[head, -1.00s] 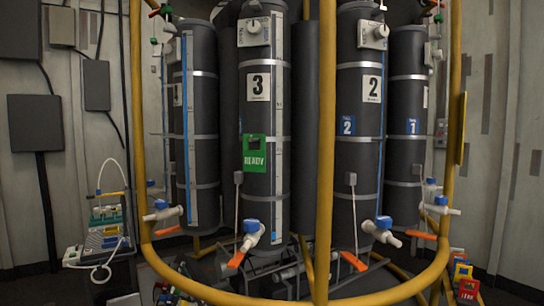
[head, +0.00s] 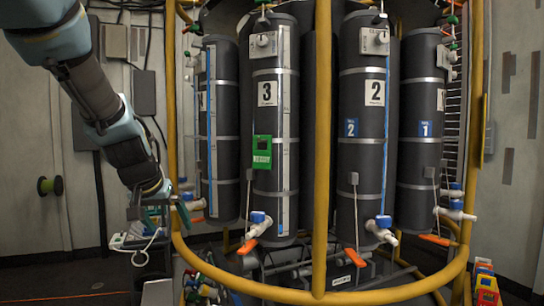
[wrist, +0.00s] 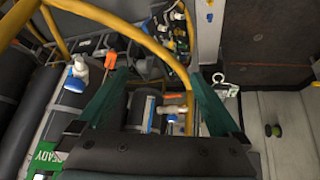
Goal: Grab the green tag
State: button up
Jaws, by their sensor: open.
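The green tag (head: 262,151) is a small flat plate with a dark square, on the front of the dark cylinder marked 3 (head: 267,110). In the wrist view a green READY tag (wrist: 45,158) shows at the lower left, partly cut off by the frame and my gripper body. My gripper (head: 164,214) hangs at the left in the head view, left of the tag and lower than it, well apart from it. In the wrist view my gripper (wrist: 160,98) has its green fingers spread wide, with no object held between them.
A yellow tubular frame (head: 322,150) rings the cylinders, with an upright post right of the tag. Cylinder 2 (head: 375,110) stands to the right. Coloured blocks (head: 486,285) lie at the lower right.

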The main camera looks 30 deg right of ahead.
jog(key=w+d+r+m+t+h, duration=0.1)
jog(key=w+d+r+m+h, duration=0.15)
jog(key=d+r, duration=0.7)
jog(key=m+t+h, duration=0.1)
jog(key=m+h, duration=0.2)
jog(key=h, duration=0.1)
send_near(262, 139)
jog(key=shift+n, duration=0.25)
jog(key=shift+p+x, duration=1)
jog(key=shift+x, duration=4.2)
jog(key=c, duration=1.2)
